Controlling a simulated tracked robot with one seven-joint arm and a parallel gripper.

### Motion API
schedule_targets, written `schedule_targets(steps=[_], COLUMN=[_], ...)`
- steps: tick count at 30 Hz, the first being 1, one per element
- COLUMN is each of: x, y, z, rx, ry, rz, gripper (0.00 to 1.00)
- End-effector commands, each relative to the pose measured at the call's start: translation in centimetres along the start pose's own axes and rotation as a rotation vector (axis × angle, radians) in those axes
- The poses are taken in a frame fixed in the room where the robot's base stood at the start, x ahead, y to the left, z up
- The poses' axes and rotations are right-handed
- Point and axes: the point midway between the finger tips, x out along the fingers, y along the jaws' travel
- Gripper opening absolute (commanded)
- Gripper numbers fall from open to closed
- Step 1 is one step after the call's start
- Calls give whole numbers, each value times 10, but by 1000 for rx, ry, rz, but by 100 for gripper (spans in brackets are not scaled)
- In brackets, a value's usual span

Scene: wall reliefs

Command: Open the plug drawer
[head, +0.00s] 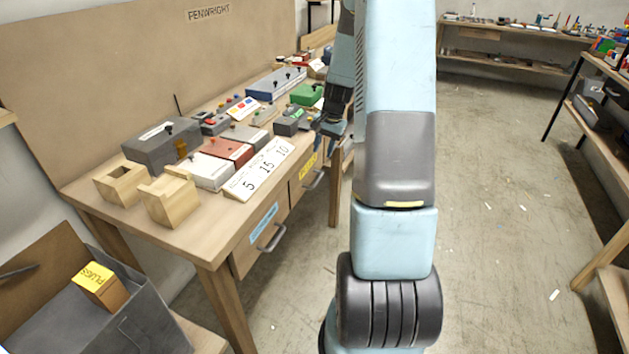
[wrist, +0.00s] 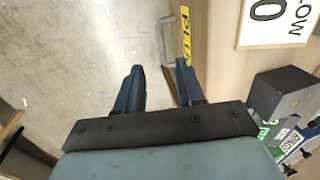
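The plug drawer is in the bench front, with a yellow label (head: 308,166) and a grey bar handle (head: 315,181). The drawer looks shut in the head view. In the wrist view the yellow label (wrist: 186,35) and the handle (wrist: 164,42) show at top centre. My gripper (wrist: 160,68) is open and empty, its two dark blue fingers apart. The handle appears ahead of the fingertips, in line with the gap; I cannot tell any contact.
A second drawer with a blue label (head: 264,222) and handle (head: 271,237) is nearer me. The bench top (head: 195,235) holds several boxes and a number card (head: 258,171). A grey bin holds a yellow-topped box (head: 99,287).

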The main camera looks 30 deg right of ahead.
Motion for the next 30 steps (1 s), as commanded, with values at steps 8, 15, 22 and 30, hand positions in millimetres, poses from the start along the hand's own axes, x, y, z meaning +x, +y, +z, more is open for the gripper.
schedule_targets(steps=[8,15,22,30], x=[26,67,104,134], y=[2,2,1,0], z=[-2,-1,-1,-1], rx=[8,7,7,6], ry=[-6,-5,-4,-3], rz=[1,0,0,-1], gripper=[38,38,38,38])
